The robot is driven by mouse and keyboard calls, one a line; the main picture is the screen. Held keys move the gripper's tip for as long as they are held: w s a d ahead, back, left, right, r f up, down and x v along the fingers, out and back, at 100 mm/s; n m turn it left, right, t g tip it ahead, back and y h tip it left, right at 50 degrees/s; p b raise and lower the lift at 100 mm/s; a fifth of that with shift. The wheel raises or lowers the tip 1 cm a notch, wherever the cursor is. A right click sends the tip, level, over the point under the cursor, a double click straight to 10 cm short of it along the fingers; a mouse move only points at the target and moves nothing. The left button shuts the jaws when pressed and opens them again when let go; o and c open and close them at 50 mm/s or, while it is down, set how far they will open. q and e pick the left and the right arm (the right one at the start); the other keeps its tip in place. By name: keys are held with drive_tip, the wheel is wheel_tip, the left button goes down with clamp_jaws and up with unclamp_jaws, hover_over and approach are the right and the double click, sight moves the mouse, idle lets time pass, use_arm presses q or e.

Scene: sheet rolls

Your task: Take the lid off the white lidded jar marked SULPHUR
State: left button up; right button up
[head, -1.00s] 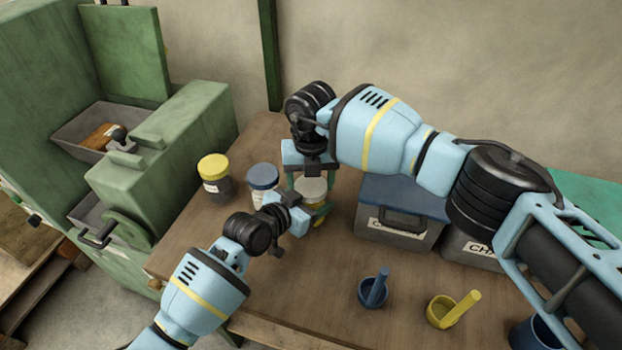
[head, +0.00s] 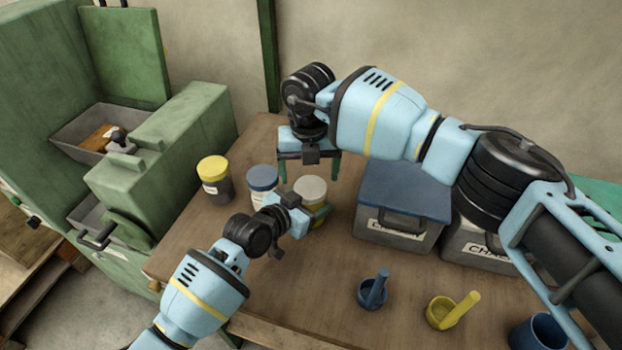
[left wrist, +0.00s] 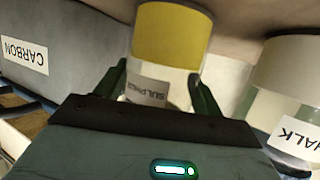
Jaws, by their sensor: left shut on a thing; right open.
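The jar marked SULPHUR shows upside down in the left wrist view (left wrist: 165,48), with yellow contents and its label facing me. In the head view its pale, off-white lid (head: 310,186) sits on top of the jar. My left gripper (head: 312,219) is shut around the jar's body from the front; its fingers (left wrist: 158,88) are on both sides of the jar in the wrist view. My right gripper (head: 309,171) is open and empty, pointing down above and just behind the lid, with its fingers apart from it. The lid is hidden in the wrist view.
A blue-lidded jar (head: 263,180) stands close left of the held jar, and a yellow-lidded jar (head: 214,180) further left. A grey box with a blue lid (head: 405,195) is to the right. A blue mortar (head: 371,293) and yellow mortar (head: 441,313) stand in front.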

drive_tip(key=shift+r, duration=0.5)
use_arm(q)
drive_tip(key=o, duration=2)
drive_tip(key=shift+c, duration=0.2)
use_arm(e)
drive_tip(key=shift+d, duration=0.1)
use_arm(q)
drive_tip(key=shift+a, duration=0.1)
drive_tip(key=v, duration=0.6)
drive_tip(key=shift+s+a+r+p, duration=0.1)
drive_tip(key=shift+r+p, duration=0.05)
drive_tip(key=shift+p, duration=0.2)
use_arm(e)
wheel_tip(320, 180, up, 2)
drive_tip(key=shift+w, duration=0.1)
use_arm(q)
drive_tip(key=shift+s+a+r, duration=0.2)
drive_tip(key=shift+s+a, duration=0.2)
drive_tip(key=shift+s, duration=0.1)
use_arm(e)
drive_tip(key=shift+o, duration=0.2)
drive_tip(key=shift+r, duration=0.1)
